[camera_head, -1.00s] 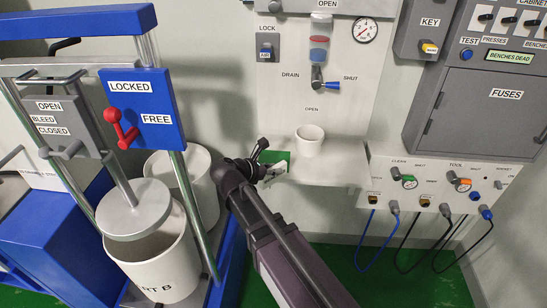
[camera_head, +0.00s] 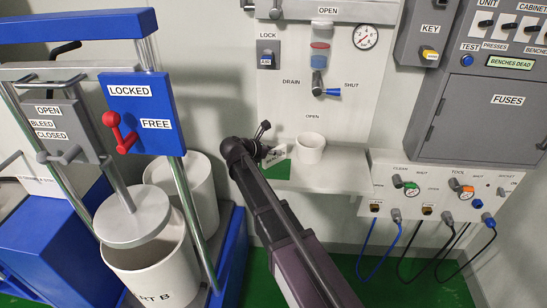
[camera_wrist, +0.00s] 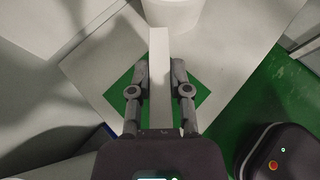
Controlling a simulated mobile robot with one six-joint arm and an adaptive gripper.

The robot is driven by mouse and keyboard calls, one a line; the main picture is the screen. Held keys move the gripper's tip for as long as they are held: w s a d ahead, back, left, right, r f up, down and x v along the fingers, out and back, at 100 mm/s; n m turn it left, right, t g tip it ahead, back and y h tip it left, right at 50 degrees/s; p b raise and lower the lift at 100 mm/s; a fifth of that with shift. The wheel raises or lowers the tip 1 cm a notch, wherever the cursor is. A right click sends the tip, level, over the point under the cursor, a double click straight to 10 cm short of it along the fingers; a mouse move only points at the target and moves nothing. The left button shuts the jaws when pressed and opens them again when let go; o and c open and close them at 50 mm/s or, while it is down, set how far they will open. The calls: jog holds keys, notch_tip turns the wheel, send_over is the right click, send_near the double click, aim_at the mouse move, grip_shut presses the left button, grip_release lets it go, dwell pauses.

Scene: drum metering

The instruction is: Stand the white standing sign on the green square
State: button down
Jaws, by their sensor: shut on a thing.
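The white standing sign (camera_head: 275,156) with dark lettering is at the left end of the white shelf in the head view. In the wrist view its narrow white top (camera_wrist: 159,75) runs between the two fingers. My gripper (camera_wrist: 159,88) is shut on it; the head view shows the gripper (camera_head: 262,146) partly behind my arm. The green square (camera_head: 278,171) shows below the sign in the head view, and on both sides of the fingers in the wrist view (camera_wrist: 124,94). I cannot tell whether the sign's foot touches the square.
A white cup (camera_head: 311,148) stands on the shelf (camera_head: 340,178) just right of the sign. The drain handle (camera_head: 327,91) is on the wall above. The blue press frame (camera_head: 145,110) with white drums is to the left. The shelf right of the cup is clear.

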jog(key=shift+w, duration=0.15)
jog(key=shift+w+f, duration=0.2)
jog(key=shift+w, duration=0.45)
jog(key=shift+s+f+b, duration=0.1)
jog(key=shift+f+b, duration=1.5)
jog(key=shift+b, duration=0.25)
jog(key=shift+f, duration=0.1)
jog(key=c, duration=0.6)
grip_release()
